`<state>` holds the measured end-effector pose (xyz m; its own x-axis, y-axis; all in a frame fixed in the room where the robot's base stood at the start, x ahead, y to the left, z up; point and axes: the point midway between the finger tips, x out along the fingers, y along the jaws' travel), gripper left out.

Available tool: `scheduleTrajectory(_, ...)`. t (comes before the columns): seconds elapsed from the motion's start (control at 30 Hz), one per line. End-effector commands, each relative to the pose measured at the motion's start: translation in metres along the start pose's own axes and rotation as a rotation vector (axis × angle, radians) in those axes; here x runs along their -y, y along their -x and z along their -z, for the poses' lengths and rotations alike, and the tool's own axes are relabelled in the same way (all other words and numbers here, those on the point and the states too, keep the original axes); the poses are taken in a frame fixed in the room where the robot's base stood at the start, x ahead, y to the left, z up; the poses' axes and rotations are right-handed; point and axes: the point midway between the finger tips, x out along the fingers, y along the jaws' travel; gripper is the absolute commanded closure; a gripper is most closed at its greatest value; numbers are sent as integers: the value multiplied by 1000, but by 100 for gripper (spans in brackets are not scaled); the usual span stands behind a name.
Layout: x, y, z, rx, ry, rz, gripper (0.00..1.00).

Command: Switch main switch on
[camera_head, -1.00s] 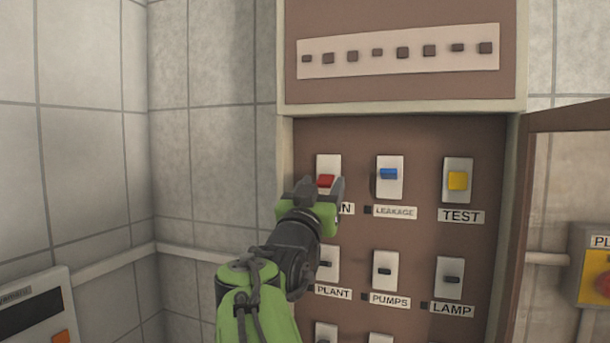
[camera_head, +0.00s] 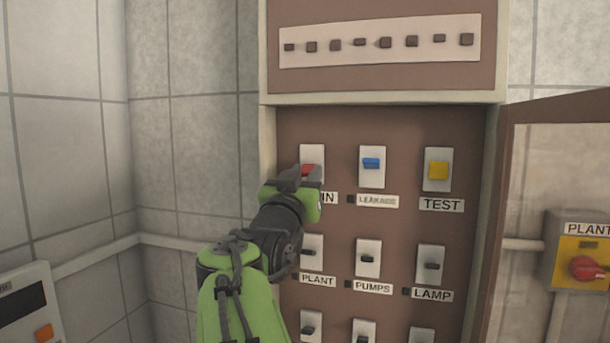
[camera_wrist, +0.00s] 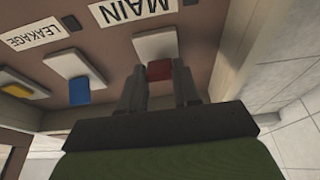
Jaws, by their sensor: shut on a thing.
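The main switch has a red lever (camera_head: 309,169) on a pale plate (camera_head: 313,152) at the top left of the brown panel. Its label, partly hidden by my gripper in the head view, reads MAIN (camera_wrist: 122,10) in the wrist view. My gripper (camera_head: 308,178) is at the switch, its dark fingers shut on the red lever. In the wrist view the red lever (camera_wrist: 159,70) sits between the two fingertips of my gripper (camera_wrist: 160,84). Part of the lever is hidden by the fingers.
The blue leakage switch (camera_head: 371,163) is just right of the main switch, then the yellow test button (camera_head: 438,170). Plant (camera_head: 312,252), pumps and lamp switches sit below. The open cabinet door (camera_head: 505,200) is at the right, near a yellow box with a red knob (camera_head: 587,268).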

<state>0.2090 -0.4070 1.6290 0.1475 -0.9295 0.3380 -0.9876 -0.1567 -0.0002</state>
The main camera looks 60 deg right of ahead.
Motion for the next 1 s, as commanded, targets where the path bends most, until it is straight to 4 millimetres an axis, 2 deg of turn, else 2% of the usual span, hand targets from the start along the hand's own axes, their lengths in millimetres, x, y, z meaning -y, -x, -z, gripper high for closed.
scheduleTrajectory(0.4, 1, -5, 21, 319, -1, 1, 99)
scheduleTrajectory(0.7, 2, -9, 27, 562, -1, 2, 99)
scheduleTrajectory(1.0, 2, -12, 31, 713, 4, -1, 99)
